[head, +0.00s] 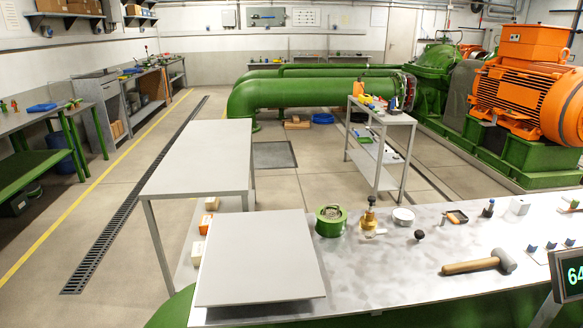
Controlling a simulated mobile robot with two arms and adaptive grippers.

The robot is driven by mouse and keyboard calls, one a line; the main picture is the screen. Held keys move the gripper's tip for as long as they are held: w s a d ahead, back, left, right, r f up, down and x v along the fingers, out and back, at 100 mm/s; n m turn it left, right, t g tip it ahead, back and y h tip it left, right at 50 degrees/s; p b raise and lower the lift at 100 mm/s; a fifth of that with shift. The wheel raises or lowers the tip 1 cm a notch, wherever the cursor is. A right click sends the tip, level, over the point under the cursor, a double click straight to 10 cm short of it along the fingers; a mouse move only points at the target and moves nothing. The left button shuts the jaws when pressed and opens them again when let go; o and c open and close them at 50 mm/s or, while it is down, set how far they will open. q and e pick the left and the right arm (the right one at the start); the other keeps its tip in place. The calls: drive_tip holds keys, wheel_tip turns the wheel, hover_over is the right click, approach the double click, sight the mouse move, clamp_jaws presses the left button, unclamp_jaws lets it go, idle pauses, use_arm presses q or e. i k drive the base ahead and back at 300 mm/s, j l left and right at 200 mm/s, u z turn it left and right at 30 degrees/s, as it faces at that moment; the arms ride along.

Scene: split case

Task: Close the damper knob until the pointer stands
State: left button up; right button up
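No knob here is clearly marked as the damper knob, and no pointer can be made out. Several small blue knobs (551,246) stand in a row on a pale plate at the right of the metal bench. A dark display (573,281) with green digits, of which "64" shows, is cut off by the right edge. A small black ball knob (419,234) stands near the middle of the bench, beside a brass valve-like fitting (369,217). Neither of my grippers is in view.
The metal bench (400,280) carries a round green part (330,220), a white dish (402,216), a mallet (480,265) and a grey square plate (260,260). A bare grey table (200,155) and a shelf cart (382,115) stand behind. Open floor lies left of the table.

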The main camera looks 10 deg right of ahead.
sight(419, 234)
drive_tip(key=z, duration=1.55)
